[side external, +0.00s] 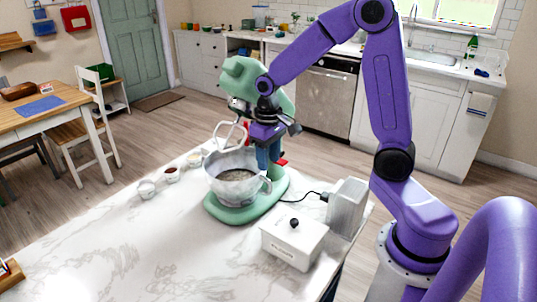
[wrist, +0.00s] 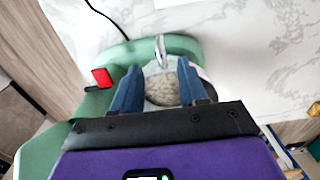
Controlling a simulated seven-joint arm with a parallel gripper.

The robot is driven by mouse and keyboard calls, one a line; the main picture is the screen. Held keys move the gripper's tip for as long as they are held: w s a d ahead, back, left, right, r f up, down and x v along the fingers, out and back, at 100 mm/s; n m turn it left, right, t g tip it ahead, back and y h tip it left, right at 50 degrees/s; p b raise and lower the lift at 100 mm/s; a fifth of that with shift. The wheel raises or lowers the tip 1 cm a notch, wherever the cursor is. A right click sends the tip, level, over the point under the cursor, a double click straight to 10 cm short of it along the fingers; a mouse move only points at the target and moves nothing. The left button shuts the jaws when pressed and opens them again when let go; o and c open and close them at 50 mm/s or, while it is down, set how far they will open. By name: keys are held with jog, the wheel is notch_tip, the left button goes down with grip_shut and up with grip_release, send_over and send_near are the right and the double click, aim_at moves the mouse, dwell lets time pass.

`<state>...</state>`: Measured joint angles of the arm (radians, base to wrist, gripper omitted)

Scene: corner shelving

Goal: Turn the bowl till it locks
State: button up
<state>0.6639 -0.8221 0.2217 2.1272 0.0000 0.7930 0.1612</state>
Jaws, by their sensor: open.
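The silver bowl (side external: 218,172) stands upright on the green base of the stand mixer (side external: 245,80), with brownish contents inside. The mixer head is tilted up and a whisk-like beater hangs over the bowl. The bowl's handle (side external: 267,187) sticks out on the right side. My gripper (side external: 266,166) points down just above the handle, with its blue fingers apart and empty. In the wrist view the handle (wrist: 160,50) shows beyond and between the fingertips (wrist: 158,68). Part of the bowl is hidden behind the fingers and palm. Contact with the handle cannot be told.
A red lever (wrist: 102,77) sits on the mixer close to my gripper. Small cups (side external: 147,189) stand left. The front of the marble counter is clear.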

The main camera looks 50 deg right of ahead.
aim_at(268, 179)
jog(key=shift+f, duration=3.55)
grip_shut()
